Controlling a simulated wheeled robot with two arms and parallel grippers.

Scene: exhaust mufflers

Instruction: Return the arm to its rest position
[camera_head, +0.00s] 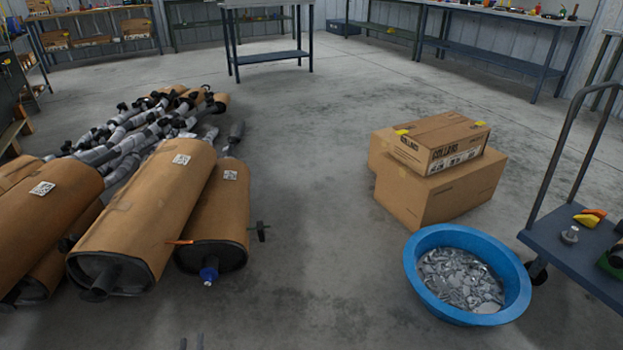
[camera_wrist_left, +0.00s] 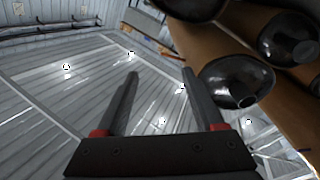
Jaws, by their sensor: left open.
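The rest of my left arm is out of view. My right gripper is not in view.
A blue tub (camera_head: 415,275) of metal scraps stands at the right front, before stacked cardboard boxes (camera_head: 440,190). A cart (camera_head: 560,245) stands at the right edge. Workbenches (camera_head: 265,55) line the back. The floor (camera_head: 310,200) between mufflers and boxes is clear.

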